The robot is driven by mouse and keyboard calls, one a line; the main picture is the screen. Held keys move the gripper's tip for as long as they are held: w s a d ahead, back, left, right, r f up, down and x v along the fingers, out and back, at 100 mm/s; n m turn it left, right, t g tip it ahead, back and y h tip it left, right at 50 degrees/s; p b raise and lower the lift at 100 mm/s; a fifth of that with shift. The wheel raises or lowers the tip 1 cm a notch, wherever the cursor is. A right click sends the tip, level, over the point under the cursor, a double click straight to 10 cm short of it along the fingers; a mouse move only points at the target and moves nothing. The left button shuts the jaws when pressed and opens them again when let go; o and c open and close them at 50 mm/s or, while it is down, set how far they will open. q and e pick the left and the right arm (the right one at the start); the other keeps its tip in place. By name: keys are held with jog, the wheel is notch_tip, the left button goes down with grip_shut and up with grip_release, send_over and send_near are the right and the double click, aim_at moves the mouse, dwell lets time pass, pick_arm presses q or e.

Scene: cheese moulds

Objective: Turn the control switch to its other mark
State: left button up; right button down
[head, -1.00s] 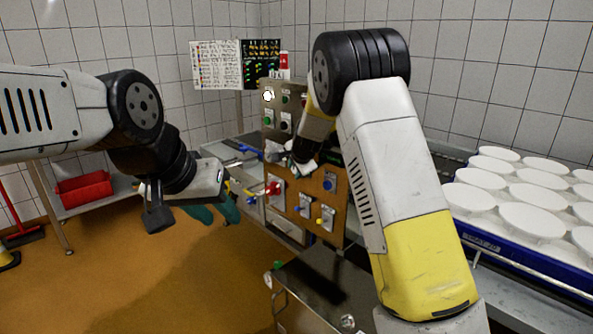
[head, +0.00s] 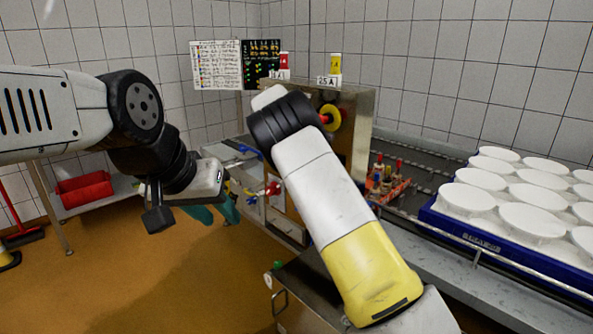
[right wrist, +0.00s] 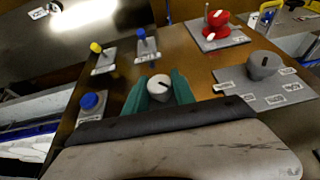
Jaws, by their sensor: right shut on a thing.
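In the right wrist view, a small grey rotary knob (right wrist: 159,88) with a pale top and a dark pointer line stands on the brown control panel (right wrist: 185,55). The teal fingers of my right gripper (right wrist: 160,92) are on either side of this knob, shut on it. The marks around it are hidden by the fingers. In the head view my right arm covers most of the panel, and the right gripper is hidden. My left gripper (head: 214,212) hangs at the left over the floor, empty, its teal fingers apart.
A larger grey knob (right wrist: 263,65) with labels, a red knob (right wrist: 216,20), a blue button (right wrist: 91,101) and yellow and blue toggles are close around the gripper. White moulds in a blue tray (head: 458,231) stand at the right. A red bin (head: 83,190) lies left.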

dwell(0.6)
jog(key=c, duration=1.1)
grip_release()
jog(key=shift+f, duration=0.1)
jog(key=v, duration=0.8)
jog(key=shift+w+a, duration=0.1)
jog(key=shift+w, duration=0.05)
jog(key=shift+f, duration=0.1)
